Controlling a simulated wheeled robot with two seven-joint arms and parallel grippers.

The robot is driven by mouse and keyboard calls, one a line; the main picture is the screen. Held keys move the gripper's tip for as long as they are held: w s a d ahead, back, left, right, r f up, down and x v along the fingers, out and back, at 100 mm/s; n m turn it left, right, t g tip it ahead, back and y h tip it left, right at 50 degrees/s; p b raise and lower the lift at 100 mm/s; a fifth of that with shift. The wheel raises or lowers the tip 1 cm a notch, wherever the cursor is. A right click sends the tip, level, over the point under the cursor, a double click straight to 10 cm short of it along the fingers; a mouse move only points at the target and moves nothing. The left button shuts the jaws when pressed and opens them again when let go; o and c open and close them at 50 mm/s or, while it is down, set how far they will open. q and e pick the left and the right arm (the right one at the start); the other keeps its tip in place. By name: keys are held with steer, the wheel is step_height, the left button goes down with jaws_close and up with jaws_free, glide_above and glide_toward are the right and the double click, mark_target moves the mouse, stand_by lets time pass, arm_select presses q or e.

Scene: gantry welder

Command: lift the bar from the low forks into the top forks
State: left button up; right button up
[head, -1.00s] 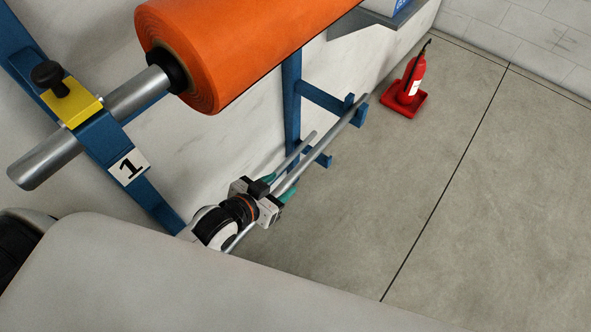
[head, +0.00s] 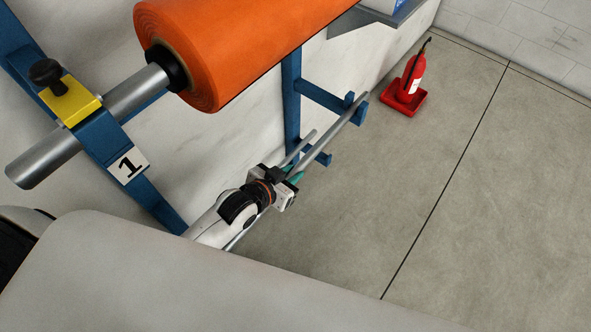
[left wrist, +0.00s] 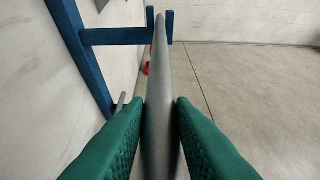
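A long grey bar (head: 330,134) slants along the wall, its far end at the raised prongs of a blue fork (head: 352,108). In the left wrist view the bar (left wrist: 161,75) runs away between the green fingers to the far fork (left wrist: 127,36). A second grey bar (head: 305,144) shows beside it near a lower blue fork (head: 322,157). My left gripper (head: 295,176) is at the long bar, one finger on each side with little gap. It looks open, not clamped. The bar's near part is partly hidden by my arm. My right gripper is not in view.
A large orange roll (head: 235,45) on a thick shaft is above, with a yellow clamp (head: 75,98) on a blue frame marked 1. The floor at the right is clear.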

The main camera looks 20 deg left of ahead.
mark_target(291, 174)
arm_select(q)
steer(key=shift+c, duration=1.4)
steer(key=shift+r, duration=0.1)
jaws_close()
step_height(291, 174, up, 9)
steer(key=shift+p, duration=0.65)
steer(key=shift+r+p, duration=0.5)
